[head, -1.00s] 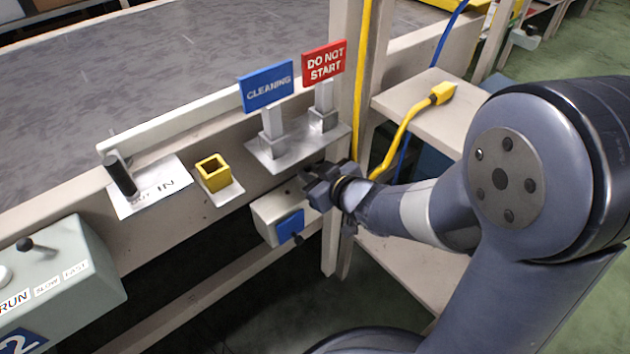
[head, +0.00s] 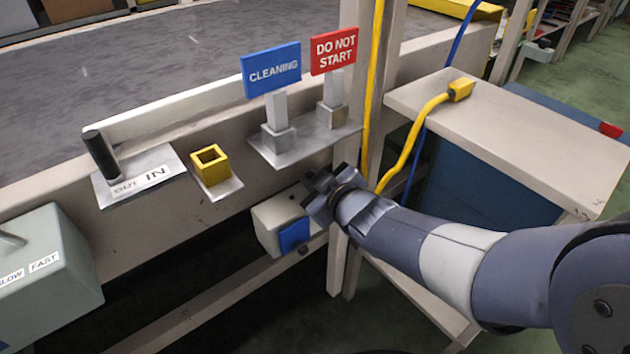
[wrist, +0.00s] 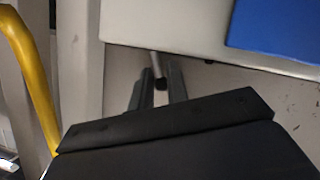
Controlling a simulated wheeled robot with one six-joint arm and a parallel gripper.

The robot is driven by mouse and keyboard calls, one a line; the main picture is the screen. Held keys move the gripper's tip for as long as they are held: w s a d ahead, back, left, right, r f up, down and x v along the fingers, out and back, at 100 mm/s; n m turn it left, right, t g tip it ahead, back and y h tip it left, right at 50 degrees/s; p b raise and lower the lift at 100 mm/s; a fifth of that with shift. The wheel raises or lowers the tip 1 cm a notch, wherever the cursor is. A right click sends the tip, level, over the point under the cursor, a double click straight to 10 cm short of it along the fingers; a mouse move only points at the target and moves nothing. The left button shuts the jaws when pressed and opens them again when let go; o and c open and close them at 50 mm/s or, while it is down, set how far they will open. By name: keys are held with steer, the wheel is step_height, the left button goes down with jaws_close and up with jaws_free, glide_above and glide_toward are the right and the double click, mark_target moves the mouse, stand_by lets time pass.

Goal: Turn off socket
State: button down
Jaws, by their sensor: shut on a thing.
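The socket is a white box (head: 264,233) with a blue cover (head: 294,236), mounted low under the conveyor's side rail. In the wrist view the box (wrist: 170,25) fills the top, with the blue cover (wrist: 275,28) at top right. My gripper (head: 315,192) is at the box's upper right corner in the head view. In the wrist view its fingers (wrist: 157,92) are shut on a small grey switch lever (wrist: 156,64) at the box's edge. The lever is hidden behind my gripper in the head view, so its on or off position cannot be told.
A wooden post (head: 345,245) stands close to the right of the box. A yellow cable (head: 408,150) runs by it to the side shelf (head: 520,135). Above are the CLEANING sign (head: 272,72), the DO NOT START sign (head: 334,50) and a yellow square holder (head: 211,165).

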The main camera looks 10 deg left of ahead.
steer(key=c, duration=1.4)
jaws_free()
steer(key=shift+c, duration=0.2)
steer(key=shift+s+d+r+p, duration=0.25)
steer(key=shift+s+p, duration=0.05)
steer(key=shift+p, duration=0.05)
steer(key=p+v, duration=0.5)
steer(key=v, duration=0.5)
steer(key=shift+f, duration=0.25)
